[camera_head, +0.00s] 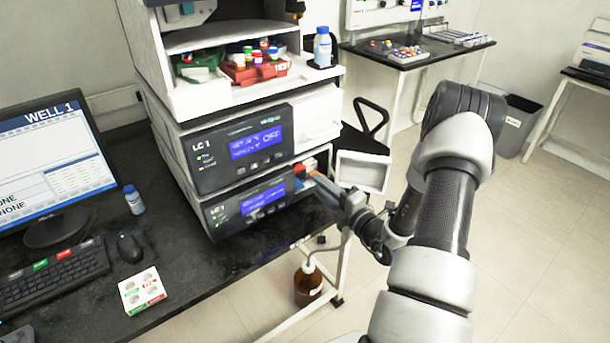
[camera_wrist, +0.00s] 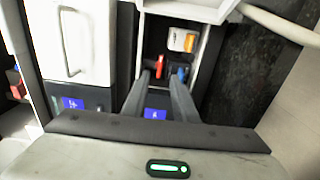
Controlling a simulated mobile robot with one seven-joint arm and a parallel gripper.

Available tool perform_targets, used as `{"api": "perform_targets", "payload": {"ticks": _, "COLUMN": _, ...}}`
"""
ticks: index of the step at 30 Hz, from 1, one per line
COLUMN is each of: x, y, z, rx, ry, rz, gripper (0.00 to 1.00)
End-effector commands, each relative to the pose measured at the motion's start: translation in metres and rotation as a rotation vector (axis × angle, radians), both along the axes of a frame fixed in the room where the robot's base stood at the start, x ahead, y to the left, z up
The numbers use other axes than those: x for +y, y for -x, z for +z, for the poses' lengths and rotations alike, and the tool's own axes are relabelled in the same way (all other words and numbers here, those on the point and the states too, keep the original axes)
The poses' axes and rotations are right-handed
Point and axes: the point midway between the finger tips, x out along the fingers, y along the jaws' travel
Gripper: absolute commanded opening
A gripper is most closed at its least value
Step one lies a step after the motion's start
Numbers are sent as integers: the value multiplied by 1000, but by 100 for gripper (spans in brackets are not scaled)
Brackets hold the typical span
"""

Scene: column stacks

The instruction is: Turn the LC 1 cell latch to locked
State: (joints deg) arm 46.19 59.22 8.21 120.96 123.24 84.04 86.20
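The LC 1 stack (camera_head: 190,155) stands on the dark bench in the head view, with two blue displays. At its lower right is an open bay (camera_wrist: 206,62), which shows from above in the wrist view. Inside is a small red lever-like part (camera_wrist: 159,66), which looks like the cell latch; its locked or unlocked position cannot be told. A blue part (camera_wrist: 183,73) and an orange-and-white block (camera_wrist: 181,40) sit beside it. My gripper (camera_wrist: 160,78) has its fingers apart, with the red part showing between and just beyond the tips. Contact cannot be told. In the head view my gripper (camera_head: 318,186) reaches the bay's front.
A white open drawer or box (camera_head: 362,172) juts out right of the stack. A monitor (camera_head: 55,160), keyboard (camera_head: 55,275), mouse (camera_head: 130,247) and small blue-capped bottle (camera_head: 134,200) are on the bench. A brown bottle (camera_head: 308,284) stands below.

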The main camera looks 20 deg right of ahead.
Motion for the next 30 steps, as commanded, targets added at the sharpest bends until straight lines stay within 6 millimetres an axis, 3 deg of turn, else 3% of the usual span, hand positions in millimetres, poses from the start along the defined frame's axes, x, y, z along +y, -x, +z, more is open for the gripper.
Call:
{"api": "perform_targets", "payload": {"ticks": 3, "x": 9, "y": -26, "z": 0, "rx": -2, "ry": 1, "rz": 4, "gripper": 26}}
{"api": "perform_targets", "payload": {"ticks": 9, "x": 16, "y": -56, "z": 0, "rx": -1, "ry": 2, "rz": 2, "gripper": 26}}
{"api": "perform_targets", "payload": {"ticks": 15, "x": 19, "y": -69, "z": 0, "rx": 0, "ry": 0, "rz": 1, "gripper": 26}}
{"api": "perform_targets", "payload": {"ticks": 23, "x": 19, "y": -70, "z": 0, "rx": 0, "ry": 0, "rz": 0, "gripper": 26}}
{"api": "perform_targets", "payload": {"ticks": 28, "x": 19, "y": -70, "z": 0, "rx": -1, "ry": 0, "rz": 1, "gripper": 0}}
{"api": "perform_targets", "payload": {"ticks": 30, "x": 19, "y": -70, "z": 0, "rx": -1, "ry": 0, "rz": 1, "gripper": 0}}
